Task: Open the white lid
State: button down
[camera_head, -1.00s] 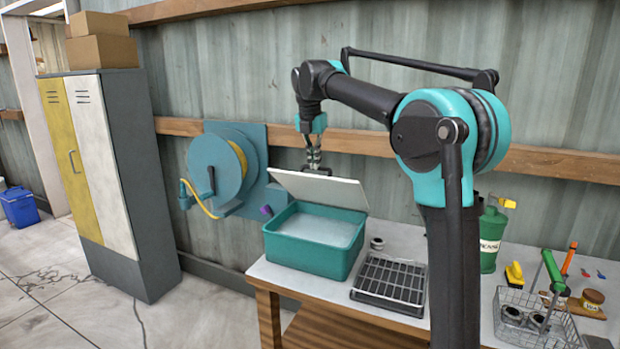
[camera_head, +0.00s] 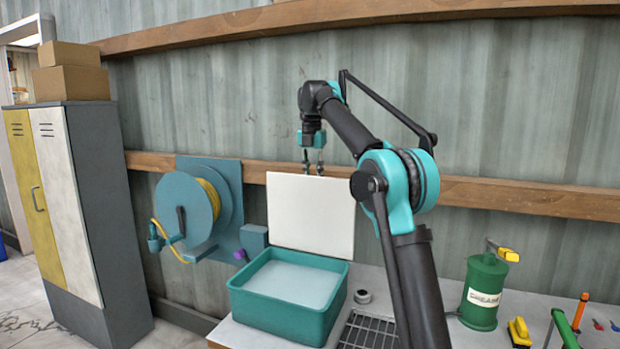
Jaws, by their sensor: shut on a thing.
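The white lid (camera_head: 310,215) stands close to upright at the back edge of the teal box (camera_head: 285,317), its flat face toward me. The box is open on top and shows a pale inside (camera_head: 293,282). It sits on the workbench. My gripper (camera_head: 313,168) is at the lid's top edge, pointing down, and is shut on the lid. The fingertips are small and partly hidden at the lid's edge.
A black wire rack (camera_head: 368,332) and a small metal ring (camera_head: 363,296) lie right of the box. A green canister (camera_head: 483,292) stands further right. A hose reel (camera_head: 190,213) hangs on the wall at left, beside a locker (camera_head: 75,210).

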jog(key=shift+w, duration=0.4)
jog(key=shift+s+a, duration=0.1)
jog(key=shift+s, duration=0.05)
